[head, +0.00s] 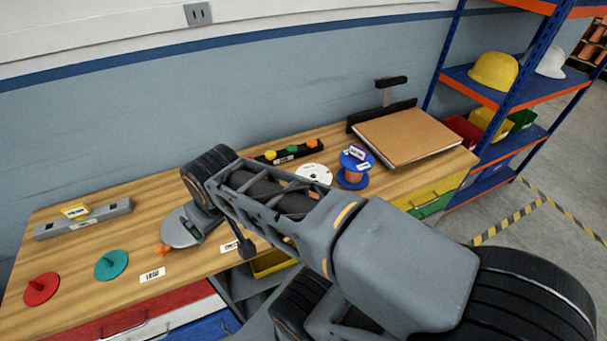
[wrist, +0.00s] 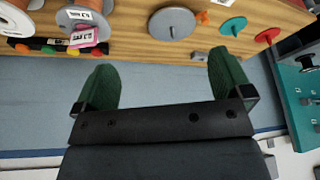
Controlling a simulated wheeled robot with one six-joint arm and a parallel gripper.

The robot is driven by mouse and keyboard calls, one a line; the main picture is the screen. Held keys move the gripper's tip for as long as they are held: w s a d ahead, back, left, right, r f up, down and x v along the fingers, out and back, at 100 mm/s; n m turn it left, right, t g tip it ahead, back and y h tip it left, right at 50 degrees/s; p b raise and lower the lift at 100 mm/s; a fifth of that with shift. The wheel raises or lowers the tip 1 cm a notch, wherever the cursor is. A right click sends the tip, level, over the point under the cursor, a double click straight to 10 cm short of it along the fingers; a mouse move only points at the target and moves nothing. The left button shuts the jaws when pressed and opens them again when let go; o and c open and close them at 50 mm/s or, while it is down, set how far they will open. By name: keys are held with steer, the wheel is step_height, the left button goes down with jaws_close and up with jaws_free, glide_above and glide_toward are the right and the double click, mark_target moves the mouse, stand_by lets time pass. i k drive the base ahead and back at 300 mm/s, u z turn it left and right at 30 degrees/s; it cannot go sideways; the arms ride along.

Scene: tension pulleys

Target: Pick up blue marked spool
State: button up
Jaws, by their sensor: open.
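The blue spool (head: 354,168), with blue flanges, copper-coloured winding and a white label, stands upright on the right half of the workbench (head: 215,262) in the head view. I do not make it out in the wrist view. My gripper (wrist: 164,64) is open and empty, its two green fingers spread wide with only blue wall and bench edge between them. In the head view my arm covers the middle of the bench, and the gripper's fingers cannot be made out. The gripper is well to the left of the blue spool.
A white-flanged spool (head: 314,175) sits just left of the blue one. A pink-labelled spool (wrist: 84,18) shows in the wrist view. A black rack with coloured knobs (head: 288,151) lies behind. Grey, teal (head: 111,264) and red (head: 41,289) discs are left; a brown-topped box (head: 408,135) is right.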

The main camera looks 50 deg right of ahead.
mark_target(350, 177)
steer(key=z, duration=0.05)
steer(key=k, duration=0.5)
steer(key=z, duration=0.75)
steer(key=i, duration=0.3)
steer(key=u, duration=2.5)
steer(key=k, duration=1.7)
steer(key=z, duration=0.15)
